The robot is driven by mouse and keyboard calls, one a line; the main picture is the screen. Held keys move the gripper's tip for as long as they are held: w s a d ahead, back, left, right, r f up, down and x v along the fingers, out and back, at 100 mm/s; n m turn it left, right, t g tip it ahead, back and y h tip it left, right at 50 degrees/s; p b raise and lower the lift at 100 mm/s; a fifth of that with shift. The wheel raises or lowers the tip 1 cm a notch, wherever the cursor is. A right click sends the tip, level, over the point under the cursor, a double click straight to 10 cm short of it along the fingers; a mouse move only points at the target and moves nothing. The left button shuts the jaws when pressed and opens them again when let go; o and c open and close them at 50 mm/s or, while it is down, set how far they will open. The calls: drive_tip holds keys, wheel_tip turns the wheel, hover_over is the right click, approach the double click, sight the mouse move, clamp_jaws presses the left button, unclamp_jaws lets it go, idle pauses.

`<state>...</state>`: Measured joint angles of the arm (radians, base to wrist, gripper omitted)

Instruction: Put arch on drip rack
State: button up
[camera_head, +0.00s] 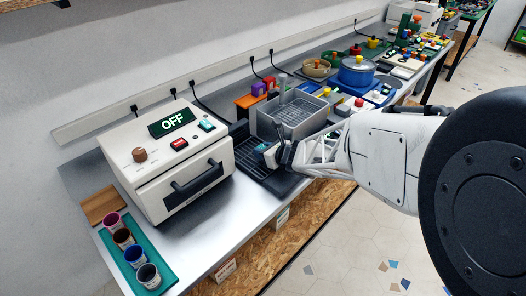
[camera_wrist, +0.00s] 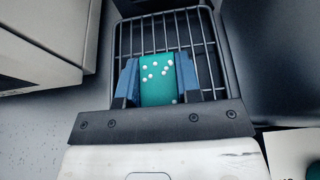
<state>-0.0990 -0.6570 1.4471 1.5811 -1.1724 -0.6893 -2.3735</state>
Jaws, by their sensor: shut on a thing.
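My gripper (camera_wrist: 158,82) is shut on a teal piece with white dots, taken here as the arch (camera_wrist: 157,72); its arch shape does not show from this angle. Its blue fingers press on both sides of it in the wrist view. Behind the piece lies the dark wire drip rack (camera_wrist: 125,38), whose bars show around it. In the head view my gripper (camera_head: 274,156) is at the dark drip rack (camera_head: 248,158), over its right part. The arch is small there and partly hidden by the fingers. Whether it touches the bars I cannot tell.
A white machine (camera_head: 170,160) reading OFF stands left of the rack. A grey basin (camera_head: 290,115) with a mesh basket stands just behind it. A teal tray (camera_head: 140,262) holds several cups at the front left. A blue pot (camera_head: 356,72) stands further back.

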drive_tip(key=shift+f, duration=0.15)
drive_tip(key=o, duration=0.9)
drive_tip(key=shift+f, duration=0.1)
drive_tip(key=shift+r, duration=0.2)
drive_tip(key=v, duration=1.2)
drive_tip(key=shift+r, duration=0.1)
